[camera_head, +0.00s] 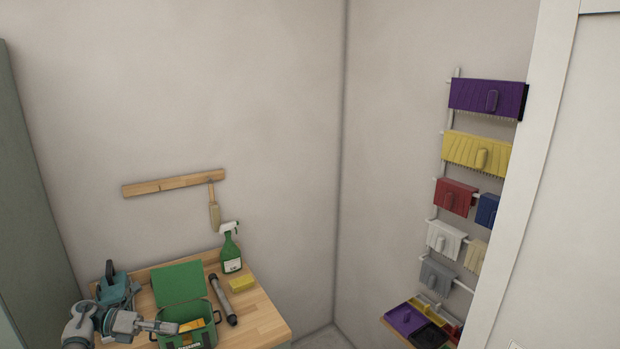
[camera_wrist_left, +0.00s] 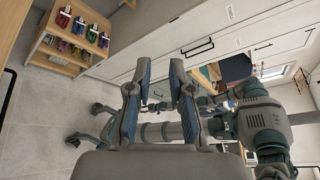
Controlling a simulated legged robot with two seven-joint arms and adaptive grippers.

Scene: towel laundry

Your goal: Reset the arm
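My left gripper (camera_head: 172,328) comes in at the lower left of the head view, in front of a green open-lidded box (camera_head: 180,284) on a wooden worktop. In the left wrist view its two fingers (camera_wrist_left: 160,66) stand apart with a clear gap and nothing between them. Whether it touches the box cannot be told from the head view. My right gripper cannot be made out in either view.
The worktop (camera_head: 262,325) also bears a green spray bottle (camera_head: 231,252), a yellow sponge (camera_head: 242,284), a dark cylinder (camera_head: 223,300) and a teal tool (camera_head: 116,285). A wooden shelf (camera_wrist_left: 92,17) stands at upper left in the wrist view.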

